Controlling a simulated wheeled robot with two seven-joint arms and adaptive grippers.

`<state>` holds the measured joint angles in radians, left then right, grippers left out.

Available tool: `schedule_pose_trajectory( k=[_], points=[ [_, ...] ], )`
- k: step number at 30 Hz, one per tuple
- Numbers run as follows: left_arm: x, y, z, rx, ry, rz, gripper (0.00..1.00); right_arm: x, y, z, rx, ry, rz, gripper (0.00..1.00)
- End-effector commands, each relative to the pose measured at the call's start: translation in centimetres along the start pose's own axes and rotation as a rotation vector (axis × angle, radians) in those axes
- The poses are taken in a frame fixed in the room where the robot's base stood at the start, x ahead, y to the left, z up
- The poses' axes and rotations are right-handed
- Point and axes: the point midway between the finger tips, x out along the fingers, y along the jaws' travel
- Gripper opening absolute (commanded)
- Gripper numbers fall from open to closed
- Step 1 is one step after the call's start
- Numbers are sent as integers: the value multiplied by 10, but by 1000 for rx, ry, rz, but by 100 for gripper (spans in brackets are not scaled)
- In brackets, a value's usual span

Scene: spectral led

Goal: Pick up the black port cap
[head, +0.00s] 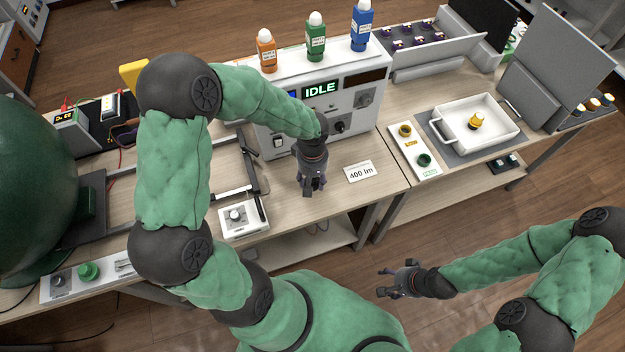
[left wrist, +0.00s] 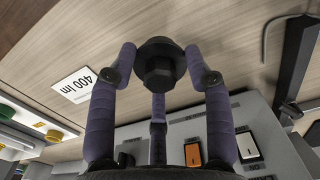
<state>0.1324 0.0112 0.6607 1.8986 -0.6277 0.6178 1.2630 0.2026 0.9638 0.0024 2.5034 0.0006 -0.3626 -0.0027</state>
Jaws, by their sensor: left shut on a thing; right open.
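The black port cap (left wrist: 158,63) is a round dark piece with a hexagonal knob. In the left wrist view it sits between the purple-grey fingers of my left gripper (left wrist: 163,70), which is shut on it. In the head view, my left gripper (head: 312,188) points down over the wooden bench in front of the instrument box, left of the 400 lm card. The cap cannot be made out there. Its exact height over the bench is unclear. My right gripper (head: 385,281) is open and empty, out over the floor in front of the bench.
The grey instrument box (head: 285,143) shows IDLE and carries orange, green and blue bottles. The 400 lm card (head: 359,172) lies on the bench. A dark frame (head: 257,190) and a white knob box (head: 238,219) stand left. A white tray (head: 505,146) is at right.

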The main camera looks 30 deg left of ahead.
Motion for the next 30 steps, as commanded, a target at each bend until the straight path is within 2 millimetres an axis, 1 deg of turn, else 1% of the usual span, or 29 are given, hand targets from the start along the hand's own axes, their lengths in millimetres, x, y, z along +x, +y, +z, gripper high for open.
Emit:
schedule_pose_trajectory(
  k=[1, 6, 8, 9, 12, 15, 19, 24, 30],
  points=[
    [-11, -2, 8, 3, 1, 1, 23, -5, -2, 0, 0, 0, 0, 61],
    [-48, -11, 36, 4, 3, 4, 23, -16, -6, 1, 0, 0, 0, 61],
    [-62, -15, 46, 3, 3, 4, 23, -20, -7, 1, 0, 0, 0, 61],
    [-66, -18, 56, 6, 1, 2, 23, -21, -8, 1, 0, 0, 0, 61],
    [-74, -26, 79, 6, 1, 2, 23, -24, -9, 1, 0, 0, 0, 61],
    [-82, -32, 97, 6, 1, 2, 23, -28, -10, 1, 0, 0, 0, 61],
    [-90, -38, 115, 4, 0, 1, 23, -31, -11, 1, 0, 0, 0, 61],
    [-95, -42, 128, 2, -1, 0, 23, -33, -12, 1, 0, 0, 0, 61],
    [-96, -44, 132, 1, -1, 0, 23, -33, -12, 1, 0, 0, 0, 61]
  ],
)
